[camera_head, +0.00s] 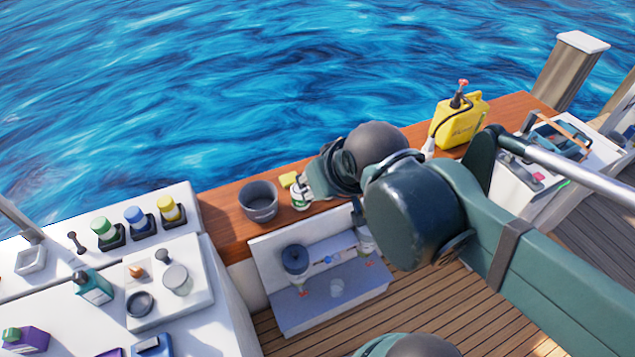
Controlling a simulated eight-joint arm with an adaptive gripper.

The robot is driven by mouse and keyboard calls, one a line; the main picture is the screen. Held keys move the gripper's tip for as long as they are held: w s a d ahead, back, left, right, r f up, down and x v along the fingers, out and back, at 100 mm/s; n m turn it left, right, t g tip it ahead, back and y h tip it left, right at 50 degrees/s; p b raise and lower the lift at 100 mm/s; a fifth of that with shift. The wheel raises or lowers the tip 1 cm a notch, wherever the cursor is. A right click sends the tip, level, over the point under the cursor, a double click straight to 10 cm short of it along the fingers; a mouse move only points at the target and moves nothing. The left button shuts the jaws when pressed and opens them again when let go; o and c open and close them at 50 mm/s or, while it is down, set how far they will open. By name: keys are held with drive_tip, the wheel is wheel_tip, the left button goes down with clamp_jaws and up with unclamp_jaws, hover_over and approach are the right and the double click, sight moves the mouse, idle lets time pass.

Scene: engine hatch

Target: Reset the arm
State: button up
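My arm reaches in from the lower right of the head view, its dark green links crossing the right half of the picture. Its wrist end hangs over the wooden ledge, and my gripper (303,187) is at the left end of it, beside a small white and green can (299,200) and a yellow block (289,180). The fingers are small and partly hidden by the wrist, so I cannot tell whether they are open or touch the can.
A grey bucket (259,203) stands on the wooden ledge (222,218) just left of the gripper. A yellow sprayer (460,120) stands farther right. An open white hatch (325,305) lies below. Bottles and caps crowd the white counter (215,300) at left. Water lies beyond the ledge.

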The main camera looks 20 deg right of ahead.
wheel_tip(320, 180, down, 10)
drive_tip(key=b, duration=0.9)
drive_tip(key=shift+r+b, duration=0.15)
drive_tip(key=shift+b, duration=0.25)
idle(0.6)
